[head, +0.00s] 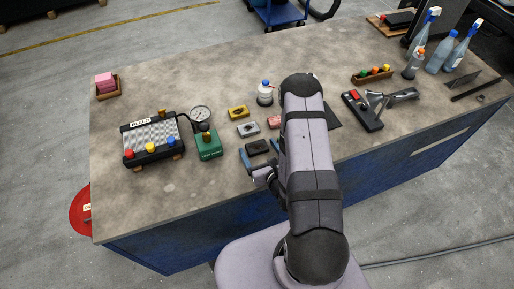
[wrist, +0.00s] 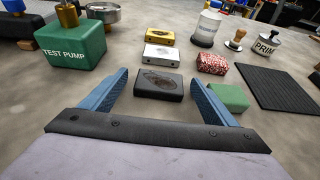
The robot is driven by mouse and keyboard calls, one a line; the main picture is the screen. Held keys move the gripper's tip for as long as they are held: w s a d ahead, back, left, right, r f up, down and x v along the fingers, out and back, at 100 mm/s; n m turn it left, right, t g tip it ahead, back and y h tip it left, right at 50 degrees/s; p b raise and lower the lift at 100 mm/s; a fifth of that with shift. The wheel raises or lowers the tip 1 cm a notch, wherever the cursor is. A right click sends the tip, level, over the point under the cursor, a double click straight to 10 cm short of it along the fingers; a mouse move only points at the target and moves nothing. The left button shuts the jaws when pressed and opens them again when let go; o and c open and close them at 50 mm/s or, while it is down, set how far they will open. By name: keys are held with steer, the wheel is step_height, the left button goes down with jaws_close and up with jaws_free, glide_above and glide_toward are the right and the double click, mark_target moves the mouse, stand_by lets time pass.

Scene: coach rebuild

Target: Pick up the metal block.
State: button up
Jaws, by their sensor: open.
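A silver metal-looking block (head: 248,129) with a dark oval mark on top lies on the workbench; it also shows in the wrist view (wrist: 162,54). A black block (head: 258,147) lies nearer to me and in front of it; in the wrist view the black block (wrist: 158,84) sits ahead of and between the finger lines. My gripper (wrist: 160,80) is open and empty, with blue fingers apart. In the head view my gripper (head: 259,157) is at the near side of the black block. The silver block is beyond the fingertips.
A yellow block (wrist: 160,37) lies behind the silver one. A red speckled block (wrist: 212,63) and green block (wrist: 230,97) are to the right. A green test pump (wrist: 72,45) stands left. A dark mat (wrist: 278,87) lies right. The bench's front left (head: 150,205) is clear.

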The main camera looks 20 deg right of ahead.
mark_target(259, 150)
steer(key=shift+c, duration=0.3)
steer(key=c, duration=1.4)
steer(key=shift+w, duration=0.1)
steer(key=shift+r, duration=0.15)
steer(key=shift+r, duration=0.55)
step_height(259, 150, up, 7)
steer(key=shift+r+p, duration=0.2)
steer(key=shift+p, duration=0.45)
steer(key=shift+r+p, duration=0.65)
steer(key=shift+p, duration=0.05)
